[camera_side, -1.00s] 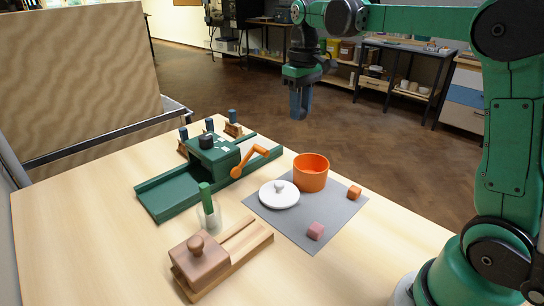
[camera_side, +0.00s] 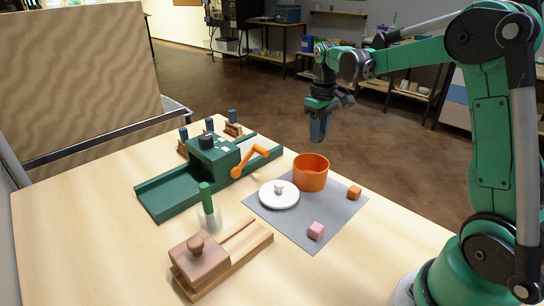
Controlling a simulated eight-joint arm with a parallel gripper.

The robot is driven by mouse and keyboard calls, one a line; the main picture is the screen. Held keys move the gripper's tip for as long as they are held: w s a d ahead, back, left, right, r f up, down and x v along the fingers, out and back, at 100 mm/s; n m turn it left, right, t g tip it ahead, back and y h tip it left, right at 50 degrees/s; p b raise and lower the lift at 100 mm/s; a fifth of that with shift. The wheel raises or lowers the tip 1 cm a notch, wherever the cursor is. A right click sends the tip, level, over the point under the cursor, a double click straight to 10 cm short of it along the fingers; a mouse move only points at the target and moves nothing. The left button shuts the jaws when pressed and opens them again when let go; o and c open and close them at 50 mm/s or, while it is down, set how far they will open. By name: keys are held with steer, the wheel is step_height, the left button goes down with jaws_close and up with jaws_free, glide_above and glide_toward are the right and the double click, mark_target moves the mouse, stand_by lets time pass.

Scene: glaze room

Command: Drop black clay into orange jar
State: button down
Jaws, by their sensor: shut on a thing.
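The orange jar (camera_side: 311,178) stands open and upright at the back of the grey mat, its lid off. My gripper (camera_side: 318,132) hangs above and slightly right of the jar, clear of its rim, with its blue fingers pointing down. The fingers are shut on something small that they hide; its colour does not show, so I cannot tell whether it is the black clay. A dark block-like piece (camera_side: 206,141) sits on top of the green machine (camera_side: 213,157); I cannot tell whether it is clay or part of the machine.
A white lid (camera_side: 279,197) lies left of the jar on the grey mat (camera_side: 303,226). A clear cup (camera_side: 209,216) with a green-handled tool and a wooden block (camera_side: 196,262) stand to the left.

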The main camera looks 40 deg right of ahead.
steer(key=c, duration=0.5)
jaws_free()
steer(key=shift+r, duration=2.85)
steer(key=shift+a, duration=0.15)
steer(key=s+a+f+t, duration=0.1)
steer(key=s+a+t, duration=0.2)
steer(key=a, duration=0.4)
steer(key=s+a+f+t, duration=0.2)
steer(key=s+a+t, duration=0.2)
steer(key=s+a, duration=0.2)
steer(key=shift+a+f, duration=0.15)
steer(key=shift+a, duration=1)
